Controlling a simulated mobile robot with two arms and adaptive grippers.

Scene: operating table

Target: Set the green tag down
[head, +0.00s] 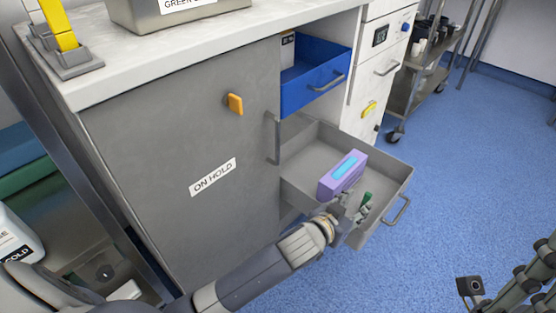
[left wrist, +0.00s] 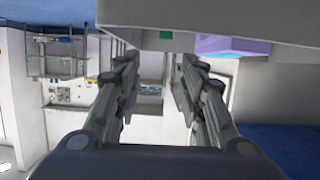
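The green tag (head: 367,198) shows as a small dark green piece at the right part of the open grey drawer (head: 301,163), beside the purple box. My left gripper (head: 354,206) is at the drawer's near side, close to the tag, and partly covers the view there. In the left wrist view the left gripper's fingers (left wrist: 160,68) stand apart with nothing between them. A green patch (left wrist: 166,35) shows beyond the fingertips at the edge of a grey surface. My right gripper (head: 520,284) is partly in view at the lower right, its fingertips unclear.
A purple box (head: 327,186) with a light blue top lies in the grey drawer. A blue drawer (head: 305,94) stands open above it. The cabinet door (head: 150,150) reads ON HOLD. Blue floor (head: 460,165) is free to the right.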

